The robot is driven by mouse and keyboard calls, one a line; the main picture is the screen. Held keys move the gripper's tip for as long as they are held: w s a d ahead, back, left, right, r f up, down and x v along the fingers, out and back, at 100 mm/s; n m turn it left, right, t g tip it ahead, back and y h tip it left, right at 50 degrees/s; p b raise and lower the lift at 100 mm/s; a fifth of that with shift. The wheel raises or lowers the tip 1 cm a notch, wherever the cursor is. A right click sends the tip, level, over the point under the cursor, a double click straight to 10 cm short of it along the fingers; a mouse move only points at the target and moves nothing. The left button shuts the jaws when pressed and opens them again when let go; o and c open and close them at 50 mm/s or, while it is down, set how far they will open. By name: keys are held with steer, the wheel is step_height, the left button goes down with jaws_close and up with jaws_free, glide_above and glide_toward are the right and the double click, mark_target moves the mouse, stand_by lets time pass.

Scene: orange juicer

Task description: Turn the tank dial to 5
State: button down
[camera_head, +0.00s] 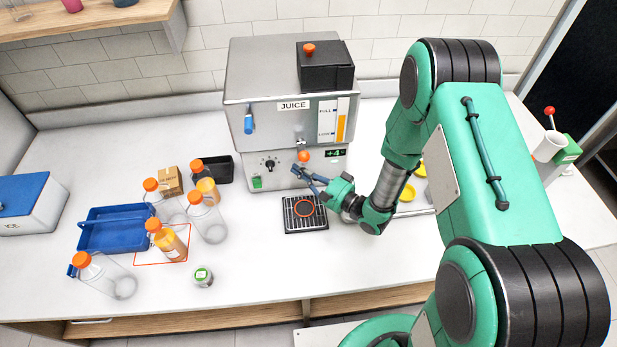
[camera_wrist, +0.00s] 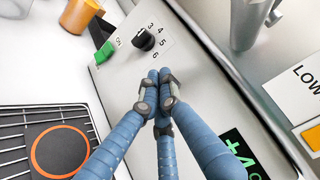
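The tank dial (camera_head: 270,164) is a black knob on the grey front of the juice machine (camera_head: 275,115), left of the orange-tipped tap. In the wrist view the dial (camera_wrist: 143,40) shows with the numbers 3, 4, 5 and 6 beside it. I cannot clearly tell which number it points to. My gripper (camera_head: 300,173) is in front of the machine, to the right of the dial and below the tap. In the wrist view its blue fingers (camera_wrist: 158,78) come together with nothing between them, near the dial but apparently apart from it.
A green switch (camera_wrist: 105,52) sits beside the dial. A green display (camera_head: 335,153) reads about +4. The black drip tray (camera_head: 290,225) lies below my gripper. Several orange-capped bottles (camera_head: 208,222) and a blue tray (camera_head: 100,240) stand to the left. The counter's front middle is clear.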

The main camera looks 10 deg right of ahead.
mark_target(275, 164)
steer(key=shift+w+a, duration=0.45)
steer(key=shift+a, duration=0.1)
steer(key=shift+a+b, duration=0.35)
steer(key=shift+a, duration=1.55)
steer(key=shift+a+f, duration=0.2)
steer(key=shift+a, duration=0.25)
steer(key=shift+a+f, duration=0.25)
steer(key=shift+f, duration=0.25)
steer(key=shift+a+f, duration=0.1)
steer(key=shift+f, duration=0.05)
steer(key=shift+a+f, duration=0.1)
steer(key=shift+a, duration=0.05)
steer(key=shift+w+a, duration=0.1)
steer(key=shift+a, duration=0.05)
steer(key=shift+w, duration=0.1)
